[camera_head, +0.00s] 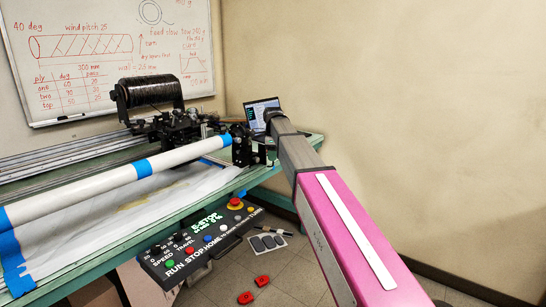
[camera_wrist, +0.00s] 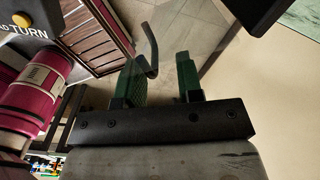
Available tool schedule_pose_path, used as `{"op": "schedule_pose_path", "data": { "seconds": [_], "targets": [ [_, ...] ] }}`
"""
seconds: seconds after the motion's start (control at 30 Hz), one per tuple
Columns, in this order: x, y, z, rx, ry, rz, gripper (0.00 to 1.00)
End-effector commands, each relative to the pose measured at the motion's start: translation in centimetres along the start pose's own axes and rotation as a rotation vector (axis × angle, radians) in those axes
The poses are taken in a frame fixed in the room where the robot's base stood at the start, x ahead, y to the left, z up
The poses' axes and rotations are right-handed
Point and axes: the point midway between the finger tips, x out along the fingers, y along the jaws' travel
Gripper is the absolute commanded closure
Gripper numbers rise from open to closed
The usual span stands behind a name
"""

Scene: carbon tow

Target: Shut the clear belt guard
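The clear belt guard (camera_wrist: 185,25) shows in the wrist view as a faint see-through panel beyond my fingers; its full outline is hard to make out. A bent black handle (camera_wrist: 153,45) shows in front of it, its lower end close beside the left finger. My gripper (camera_wrist: 160,75) is open, with two green fingers apart and nothing clearly held between them. I cannot tell whether the handle touches the left finger. In the head view my arm reaches to the right end of the winding machine (camera_head: 185,132); the fingers and the guard cannot be made out there.
A laptop (camera_head: 262,110) stands behind my wrist. A white tube (camera_head: 105,180) with blue tape runs along the green bench (camera_head: 215,190). The control panel (camera_head: 200,240) hangs at the front edge. A magenta cylinder (camera_wrist: 38,95) is at left in the wrist view. The wall side is free.

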Motion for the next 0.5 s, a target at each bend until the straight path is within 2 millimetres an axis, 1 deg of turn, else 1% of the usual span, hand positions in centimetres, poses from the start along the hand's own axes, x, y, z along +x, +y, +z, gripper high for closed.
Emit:
{"op": "schedule_pose_path", "data": {
  "seconds": [0.27,0.37,0.47,0.5],
  "targets": [
    [-0.2,0.3,0.0,-0.003,0.0,0.004,0.66],
    [-1.0,0.3,0.0,-0.003,0.0,0.005,0.66],
    [-2.5,0.2,0.0,-0.003,-0.001,0.003,0.66],
    [-3.3,0.2,0.0,-0.003,-0.001,0.002,0.66]
  ]
}}
